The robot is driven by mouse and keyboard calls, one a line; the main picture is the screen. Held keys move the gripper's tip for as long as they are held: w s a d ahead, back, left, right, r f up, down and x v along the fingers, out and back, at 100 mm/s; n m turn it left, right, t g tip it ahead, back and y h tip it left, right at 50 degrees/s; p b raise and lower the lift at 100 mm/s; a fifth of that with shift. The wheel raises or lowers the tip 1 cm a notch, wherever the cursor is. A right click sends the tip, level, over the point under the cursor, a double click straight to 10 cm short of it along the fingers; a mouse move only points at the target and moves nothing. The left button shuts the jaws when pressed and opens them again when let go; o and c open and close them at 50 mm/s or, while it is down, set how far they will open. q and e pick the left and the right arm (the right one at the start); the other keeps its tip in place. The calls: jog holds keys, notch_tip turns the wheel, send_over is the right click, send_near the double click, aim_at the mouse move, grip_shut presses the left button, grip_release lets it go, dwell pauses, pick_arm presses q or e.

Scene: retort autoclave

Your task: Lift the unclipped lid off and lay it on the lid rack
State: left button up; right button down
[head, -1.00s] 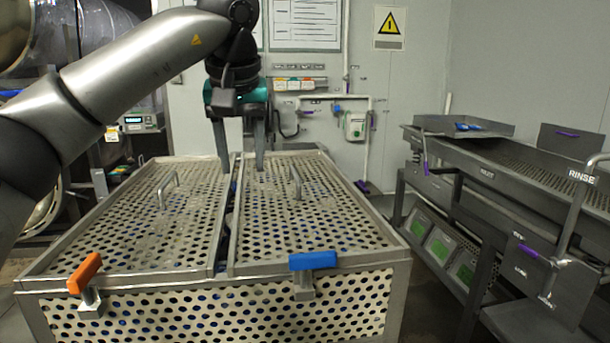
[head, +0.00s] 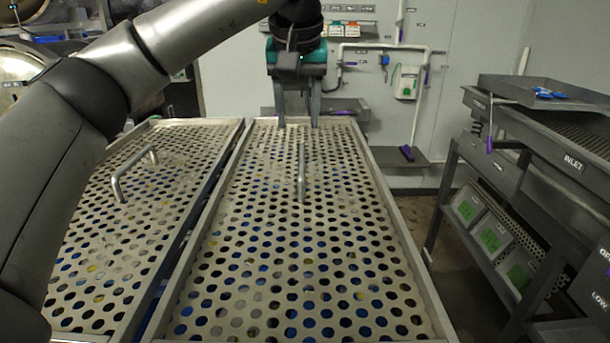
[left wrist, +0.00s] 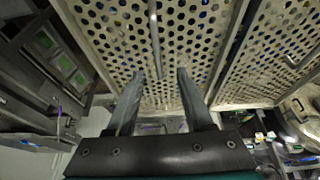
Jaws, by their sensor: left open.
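Two perforated metal lids lie flat side by side on a basket: a left lid (head: 95,235) and a right lid (head: 270,260). Each has a raised bar handle, the left handle (head: 134,172) and the right handle (head: 301,172). My left gripper (head: 298,122) is open and empty at the far end of the right lid, beyond its handle. In the left wrist view the open fingers (left wrist: 161,72) point toward the right lid, with its handle (left wrist: 155,40) ahead of them. The front clips are out of view. I cannot identify the lid rack. My right gripper is not in view.
A metal bench marked INLET (head: 573,162) stands at the right, with a tray (head: 510,92) on top and green-labelled bins (head: 490,238) below. A low shelf with a purple item (head: 406,153) is behind the basket. Floor shows between basket and bench.

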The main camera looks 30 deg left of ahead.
pick_arm(q)
send_over(302, 156)
jog(key=s, duration=0.3)
jog(key=f, duration=0.4)
jog(key=shift+w+d+f, duration=0.2)
jog(key=shift+d+f, duration=0.15)
jog(key=shift+f, duration=0.05)
jog(key=shift+p+x, duration=0.4)
jog(key=shift+x, duration=0.45)
jog(key=x, duration=0.1)
jog(key=p+x, duration=0.1)
jog(key=x, duration=0.1)
jog(key=shift+w+d+f, duration=0.15)
jog(key=shift+w+f, duration=0.1)
jog(key=shift+f, duration=0.05)
jog(key=shift+w+f, duration=0.15)
jog(key=shift+f, duration=0.3)
grip_shut()
jog(key=shift+w+r, duration=0.15)
jog(key=shift+r, duration=0.05)
